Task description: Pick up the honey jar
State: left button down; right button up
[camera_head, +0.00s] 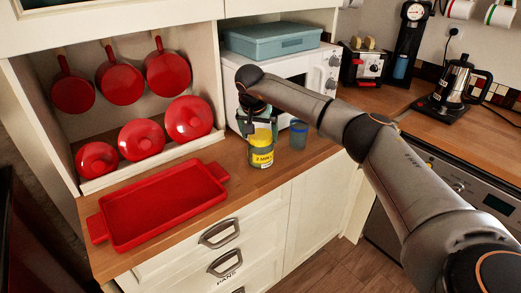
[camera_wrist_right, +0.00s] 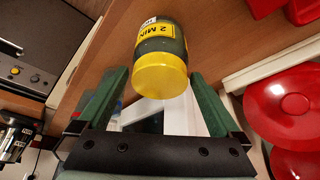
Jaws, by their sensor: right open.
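A dark green jar with a yellow lid and a yellow label (camera_head: 261,150) stands on the wooden counter. The label starts with "2 MIN"; I cannot read the word honey on it. My right gripper (camera_head: 258,121) is open above the jar, pointing down. In the right wrist view the jar (camera_wrist_right: 161,50) shows lid-end towards me, and its lid lies between the two green fingertips of the right gripper (camera_wrist_right: 162,78). Gaps show on both sides, so the fingers are apart from it. My left gripper is not in view.
A blue cup (camera_head: 299,135) stands close to the right of the jar. A red tray (camera_head: 160,208) lies to the left, with red pots (camera_head: 188,118) on the shelf behind. A white microwave (camera_head: 322,75) stands behind my right gripper.

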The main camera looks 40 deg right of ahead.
jog(key=shift+x, duration=0.95)
jog(key=shift+r, duration=0.15)
grip_shut()
